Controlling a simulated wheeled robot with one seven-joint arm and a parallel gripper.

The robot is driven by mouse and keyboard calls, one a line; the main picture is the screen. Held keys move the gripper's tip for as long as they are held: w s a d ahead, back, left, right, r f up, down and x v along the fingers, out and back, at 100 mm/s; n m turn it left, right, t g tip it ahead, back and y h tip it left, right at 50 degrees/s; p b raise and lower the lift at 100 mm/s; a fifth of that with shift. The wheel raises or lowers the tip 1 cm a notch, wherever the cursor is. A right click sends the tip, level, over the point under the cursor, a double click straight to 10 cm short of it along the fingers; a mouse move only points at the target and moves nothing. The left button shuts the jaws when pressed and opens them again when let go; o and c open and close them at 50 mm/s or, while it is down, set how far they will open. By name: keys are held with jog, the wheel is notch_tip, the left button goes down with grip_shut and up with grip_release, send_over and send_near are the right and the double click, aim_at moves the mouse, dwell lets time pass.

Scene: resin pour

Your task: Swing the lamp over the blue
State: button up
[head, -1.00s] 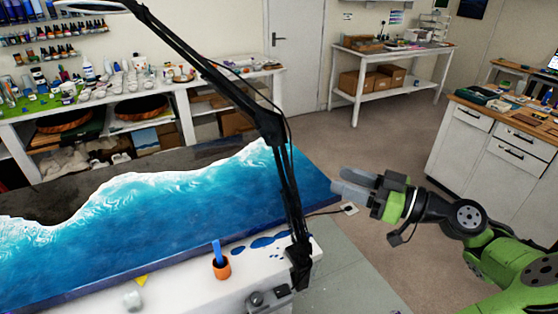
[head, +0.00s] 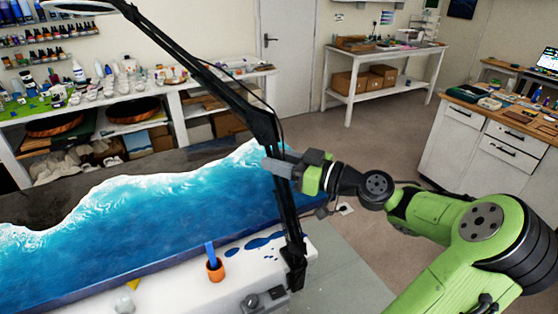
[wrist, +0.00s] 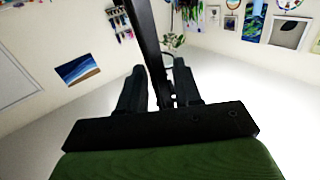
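The lamp (head: 215,82) is black and jointed. Its lower arm rises from a clamp at the table's front right corner to an elbow, and its upper arm slopes up left to a ring-shaped head (head: 80,6), partly cut off. The blue resin (head: 150,225) covers the front of the wave panel, with white foam behind it. My gripper (head: 280,168) is at the lower arm, just below the elbow. In the wrist view my gripper (wrist: 160,82) has its fingers apart, with the dark lamp arm (wrist: 149,45) between them. Whether either finger touches it is unclear.
An orange cup (head: 215,270) with a blue stick stands on the white table's front edge, beside blue spills (head: 262,242). Shelves (head: 90,115) with bottles and cups line the back left. A drawer cabinet (head: 490,140) stands at the right. Floor is open between.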

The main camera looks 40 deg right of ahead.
grip_shut()
jog(key=n+g+y+p, duration=0.1)
jog(key=y, duration=0.1)
jog(key=a+n+g+y+p, duration=0.1)
jog(key=n+y, duration=0.1)
jog(key=s+a+n+g+y+p, duration=0.1)
jog(key=y, duration=0.1)
jog(key=shift+a+r+n, duration=0.1)
jog(key=shift+a+n, duration=0.1)
jog(key=shift+n, duration=0.1)
jog(key=shift+o, duration=1.1)
grip_release()
jog(key=shift+d, duration=0.1)
